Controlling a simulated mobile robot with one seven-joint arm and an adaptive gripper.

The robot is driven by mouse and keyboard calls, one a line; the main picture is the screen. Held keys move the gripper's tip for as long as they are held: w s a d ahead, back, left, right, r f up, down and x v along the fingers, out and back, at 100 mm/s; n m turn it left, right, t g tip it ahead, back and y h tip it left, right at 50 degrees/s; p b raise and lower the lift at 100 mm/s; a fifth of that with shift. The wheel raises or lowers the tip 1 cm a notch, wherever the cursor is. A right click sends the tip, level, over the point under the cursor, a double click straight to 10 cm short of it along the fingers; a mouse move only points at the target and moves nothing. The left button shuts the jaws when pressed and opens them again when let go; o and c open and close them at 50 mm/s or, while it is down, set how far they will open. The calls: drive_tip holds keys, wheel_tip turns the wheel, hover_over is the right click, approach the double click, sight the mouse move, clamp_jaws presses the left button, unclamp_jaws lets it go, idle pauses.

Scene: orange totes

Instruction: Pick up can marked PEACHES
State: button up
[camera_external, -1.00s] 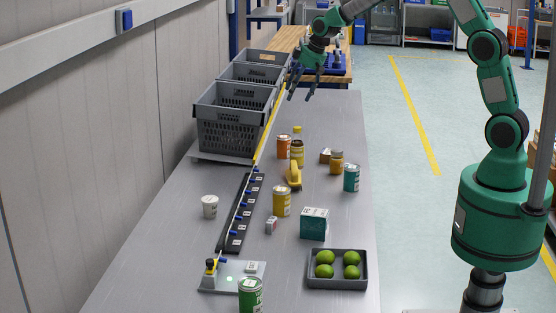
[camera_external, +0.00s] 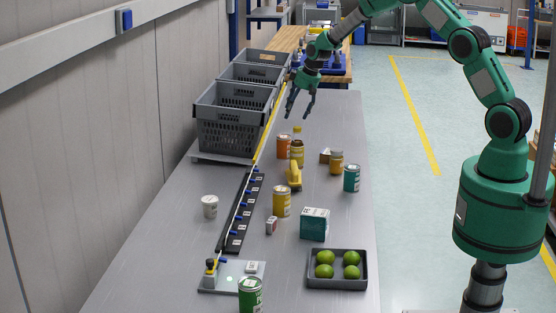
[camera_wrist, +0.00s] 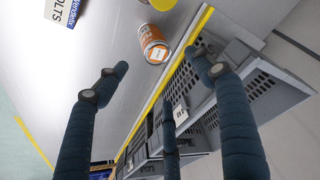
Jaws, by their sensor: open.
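Several cans stand upright on the grey table, and I cannot read the word PEACHES on any of them. An orange can (camera_external: 283,147) stands near the far middle of the table. It also shows in the wrist view (camera_wrist: 153,44), label too small to read. A yellow can (camera_external: 281,202), a teal can (camera_external: 351,178) and a green can (camera_external: 250,294) stand nearer the camera. My gripper (camera_external: 297,113) is open and empty above the table, beyond the orange can. Its dark fingers (camera_wrist: 156,66) are spread apart in the wrist view, and the orange can shows between them.
Grey crates (camera_external: 232,122) line the left edge. A yellow bottle (camera_external: 297,154) and bananas (camera_external: 294,176) stand close to the orange can. An amber jar (camera_external: 336,162), a teal box (camera_external: 314,224) and a tray (camera_external: 337,284) of limes are to the right. The table's far right is clear.

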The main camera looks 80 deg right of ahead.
approach(284, 136)
drive_tip(key=shift+x, duration=2.55)
drive_tip(key=shift+w+a, duration=0.15)
drive_tip(key=shift+a, duration=0.05)
drive_tip(key=shift+d+x, duration=0.25)
drive_tip(key=shift+x, duration=2.25)
drive_tip(key=c, duration=1.4)
drive_tip(key=shift+c, duration=0.2)
